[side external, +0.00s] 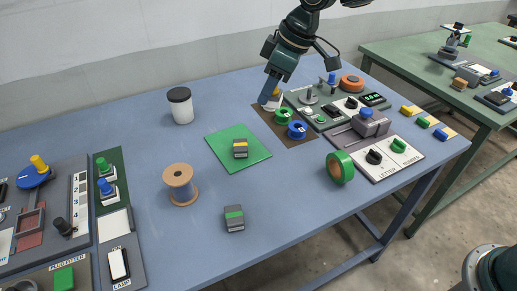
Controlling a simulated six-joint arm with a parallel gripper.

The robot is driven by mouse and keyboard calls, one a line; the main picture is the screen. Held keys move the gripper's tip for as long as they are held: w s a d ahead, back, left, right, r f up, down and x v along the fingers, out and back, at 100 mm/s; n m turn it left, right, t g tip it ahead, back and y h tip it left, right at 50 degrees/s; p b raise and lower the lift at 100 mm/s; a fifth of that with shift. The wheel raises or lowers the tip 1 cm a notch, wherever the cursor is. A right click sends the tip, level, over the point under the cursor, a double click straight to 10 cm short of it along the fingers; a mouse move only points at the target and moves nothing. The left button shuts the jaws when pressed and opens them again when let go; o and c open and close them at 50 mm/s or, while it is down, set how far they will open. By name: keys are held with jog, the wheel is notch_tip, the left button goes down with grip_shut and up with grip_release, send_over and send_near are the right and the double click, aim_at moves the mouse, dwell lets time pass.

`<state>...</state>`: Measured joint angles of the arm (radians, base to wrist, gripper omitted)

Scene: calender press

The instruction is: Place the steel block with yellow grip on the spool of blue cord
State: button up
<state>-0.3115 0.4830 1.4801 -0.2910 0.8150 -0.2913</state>
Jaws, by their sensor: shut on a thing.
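A grey block with a green band (234,218), a wooden spool (180,185), a white jar with dark lid (181,106) and a green tape roll (340,168) stand on the blue table. Control panels fill the left (45,215) and right (378,152).

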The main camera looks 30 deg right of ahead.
jog(key=w+a+f+m+t, duration=0.1)
jog(key=w+a+m, duration=0.2)
jog(key=a, duration=0.9)
jog(key=m+h, duration=0.2)
send_over(171, 168)
jog(key=s, duration=0.2)
notch_tip(171, 168, down, 2)
jog(key=shift+w+d+f, duration=0.1)
jog(key=shift+d+f, duration=0.1)
jog(key=shift+f, duration=1.9)
jog(key=shift+w+d+f, duration=0.1)
jog(key=shift+d+f, duration=0.05)
jog(key=shift+f, duration=1.9)
jog(key=shift+f, duration=0.15)
jog(key=o, duration=1)
jog(key=shift+o, duration=0.2)
jog(key=v, duration=1.2)
jog(key=shift+s+d, duration=0.2)
jog(key=shift+s, duration=0.05)
